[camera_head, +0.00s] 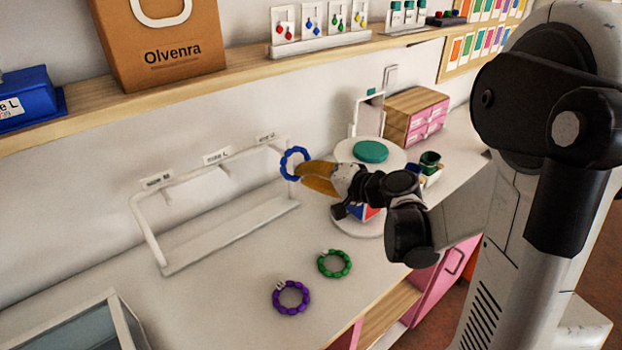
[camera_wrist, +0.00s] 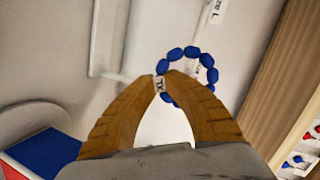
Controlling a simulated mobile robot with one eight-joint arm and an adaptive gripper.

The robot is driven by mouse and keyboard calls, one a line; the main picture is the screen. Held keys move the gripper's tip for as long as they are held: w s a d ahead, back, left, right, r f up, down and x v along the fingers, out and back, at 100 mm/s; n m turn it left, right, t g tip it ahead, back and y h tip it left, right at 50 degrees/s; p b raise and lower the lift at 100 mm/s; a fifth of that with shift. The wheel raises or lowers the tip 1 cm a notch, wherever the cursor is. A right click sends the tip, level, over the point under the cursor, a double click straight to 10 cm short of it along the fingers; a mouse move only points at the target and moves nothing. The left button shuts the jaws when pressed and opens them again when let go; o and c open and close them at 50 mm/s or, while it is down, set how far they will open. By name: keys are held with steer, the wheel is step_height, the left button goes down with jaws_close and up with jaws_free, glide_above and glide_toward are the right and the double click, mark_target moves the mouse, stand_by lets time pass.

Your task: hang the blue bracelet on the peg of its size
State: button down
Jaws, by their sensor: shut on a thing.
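The blue bracelet (camera_head: 283,163), a ring of beads, hangs in my gripper (camera_head: 304,172) near the right end of the white rack (camera_head: 230,236). In the wrist view my gripper (camera_wrist: 172,84) is shut on the near side of the bracelet (camera_wrist: 207,60), beside a small white tag (camera_wrist: 158,84) whose letters I cannot read surely. The rack bears a left label (camera_head: 157,180), a middle label (camera_head: 217,156) reading "L" and a right label (camera_head: 266,136), with short pegs below. I cannot tell whether the bracelet touches the right peg.
A purple bracelet (camera_head: 276,300) and a green bracelet (camera_head: 323,267) lie on the counter before the rack. A round white stand (camera_head: 346,150) with a teal disc is right of the rack. A wooden shelf (camera_head: 240,75) runs above. The counter's front left holds a glass-topped case (camera_head: 122,318).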

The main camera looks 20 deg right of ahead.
steer(key=d+b+x, duration=0.1)
steer(key=x, duration=0.6)
steer(key=shift+w+r, duration=0.2)
steer(key=shift+w, duration=0.5)
steer(key=shift+a, duration=0.15)
steer(key=c, duration=1.4)
jaws_free()
steer(key=shift+c, duration=0.2)
